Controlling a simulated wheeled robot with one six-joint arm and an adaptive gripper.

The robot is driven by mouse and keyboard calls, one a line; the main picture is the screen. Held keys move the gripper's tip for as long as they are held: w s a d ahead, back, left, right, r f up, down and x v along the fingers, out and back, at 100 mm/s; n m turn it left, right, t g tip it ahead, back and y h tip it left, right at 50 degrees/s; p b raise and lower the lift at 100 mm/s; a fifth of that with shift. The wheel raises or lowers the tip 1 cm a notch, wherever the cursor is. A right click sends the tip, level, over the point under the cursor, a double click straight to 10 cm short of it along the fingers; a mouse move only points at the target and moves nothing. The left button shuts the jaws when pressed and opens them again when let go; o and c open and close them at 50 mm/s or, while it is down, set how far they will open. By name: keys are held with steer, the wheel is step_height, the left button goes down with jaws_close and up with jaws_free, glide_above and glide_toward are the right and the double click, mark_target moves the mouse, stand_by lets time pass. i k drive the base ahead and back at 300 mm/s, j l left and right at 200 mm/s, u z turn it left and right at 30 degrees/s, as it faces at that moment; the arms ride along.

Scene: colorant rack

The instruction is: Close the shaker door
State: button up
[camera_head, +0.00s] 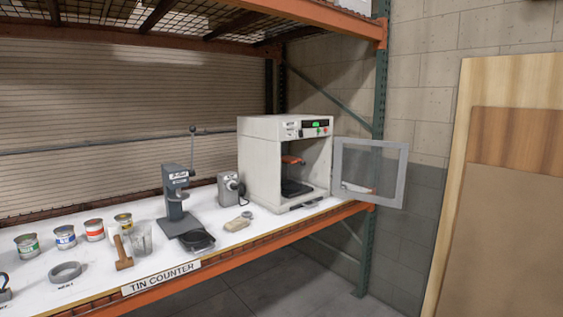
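The shaker (262,165) is a white box-shaped machine at the right end of the counter. Its door (402,178), a clear pane in a grey frame, stands wide open, swung out to the right past the rack post. The open front shows a dark plate (296,188) at the bottom and an orange-red clamp (292,160) above it. No tin shows inside. A small panel with a green light (316,125) is on the upper front. My gripper is not in view.
The white counter (215,258) holds a grey press (174,200), a small grey device (229,188), several tins (65,237), a mallet (122,252) and a glass beaker (141,239). A green rack post (377,120) stands behind the door. Wooden boards (500,220) lean at the right. Floor in front is clear.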

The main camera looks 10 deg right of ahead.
mark_target(337, 164)
steer(key=i+l+z, duration=0.1)
steer(key=i+l, duration=1.1)
steer(key=l, duration=0.2)
steer(key=i+l+z, duration=0.1)
steer(key=i+l, duration=1.15)
